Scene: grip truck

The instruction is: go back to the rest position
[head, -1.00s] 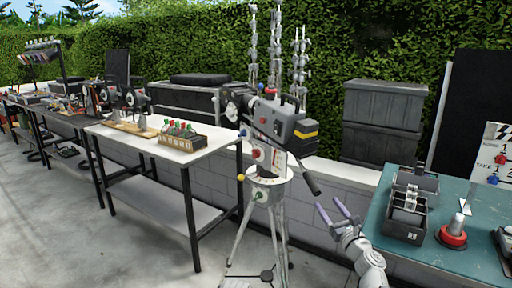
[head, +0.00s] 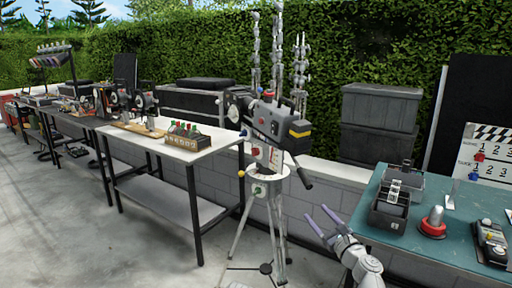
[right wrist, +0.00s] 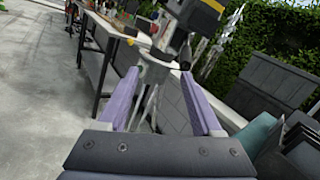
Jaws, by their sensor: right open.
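My right gripper (head: 323,222) is at the lower middle-right of the head view, in front of the green-topped table's left edge. Its two purple fingers are spread apart with nothing between them. In the right wrist view the open fingers (right wrist: 163,105) point toward the camera on its tripod (right wrist: 155,72), which stands beyond them, apart from the fingertips. The head view shows this grey camera (head: 278,125) upright on its tripod. My left gripper is not in view.
A green-topped table (head: 440,245) at the right holds a dark divided box (head: 388,216), a red-based knob (head: 433,222) and a clapperboard (head: 487,155). A white-topped bench (head: 170,143) stands left of the tripod. Grey crates (head: 380,120) stand behind. Concrete floor is clear at the left.

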